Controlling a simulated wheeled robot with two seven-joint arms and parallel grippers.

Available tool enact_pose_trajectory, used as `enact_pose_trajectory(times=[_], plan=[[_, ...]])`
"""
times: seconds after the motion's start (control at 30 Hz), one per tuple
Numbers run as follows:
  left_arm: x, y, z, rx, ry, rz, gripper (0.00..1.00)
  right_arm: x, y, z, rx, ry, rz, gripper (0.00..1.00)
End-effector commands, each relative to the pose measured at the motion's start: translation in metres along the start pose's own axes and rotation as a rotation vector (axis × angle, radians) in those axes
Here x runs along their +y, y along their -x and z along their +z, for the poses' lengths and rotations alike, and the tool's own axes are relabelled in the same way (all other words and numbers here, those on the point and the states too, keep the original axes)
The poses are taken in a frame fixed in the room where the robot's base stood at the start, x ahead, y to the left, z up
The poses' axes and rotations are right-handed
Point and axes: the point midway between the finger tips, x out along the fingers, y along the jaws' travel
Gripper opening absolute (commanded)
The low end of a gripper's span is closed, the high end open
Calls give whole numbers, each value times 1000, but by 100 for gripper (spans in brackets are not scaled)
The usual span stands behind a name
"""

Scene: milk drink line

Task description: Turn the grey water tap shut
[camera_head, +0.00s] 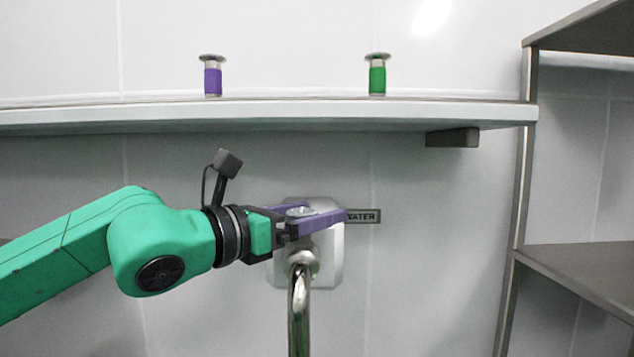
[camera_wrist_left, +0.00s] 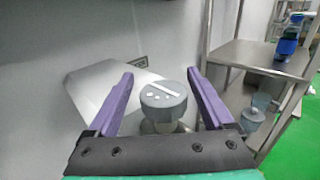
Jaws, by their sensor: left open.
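The grey water tap is a round knob (camera_wrist_left: 164,98) with a white bar mark and dots on its top, seen in the left wrist view. It sits on a pale wall plate (camera_head: 328,262) above a curved chrome spout (camera_head: 299,310), beside a "WATER" label (camera_head: 364,216). My left gripper (camera_head: 330,216) has purple fingers and is at the tap. In the left wrist view the open fingers (camera_wrist_left: 163,92) stand on either side of the knob, with a gap visible on both sides. In the head view the fingers hide most of the knob. My right gripper is not in view.
A white shelf (camera_head: 270,112) runs above the arm, with a purple-banded item (camera_head: 212,78) and a green-banded item (camera_head: 377,77) on it. A metal rack (camera_head: 580,275) stands at the right. In the left wrist view a blue item (camera_wrist_left: 287,45) stands on the rack.

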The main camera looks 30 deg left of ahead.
Motion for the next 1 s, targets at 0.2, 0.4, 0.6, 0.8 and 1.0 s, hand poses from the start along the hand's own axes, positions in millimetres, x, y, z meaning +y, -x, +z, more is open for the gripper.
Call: enact_pose_trajectory(times=[0.2, 0.4, 0.6, 0.8, 1.0], plan=[[-2, -10, -2, 2, 0, -6, 86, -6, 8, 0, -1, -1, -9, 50], [-2, -10, -2, 1, 0, -6, 86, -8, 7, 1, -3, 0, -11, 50], [-2, -10, -2, 1, 0, -6, 9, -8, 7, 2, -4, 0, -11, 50], [-2, -10, -1, -1, 0, -10, 0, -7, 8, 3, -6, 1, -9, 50], [-3, -10, 0, -4, 4, -49, 0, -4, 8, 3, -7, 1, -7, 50]])
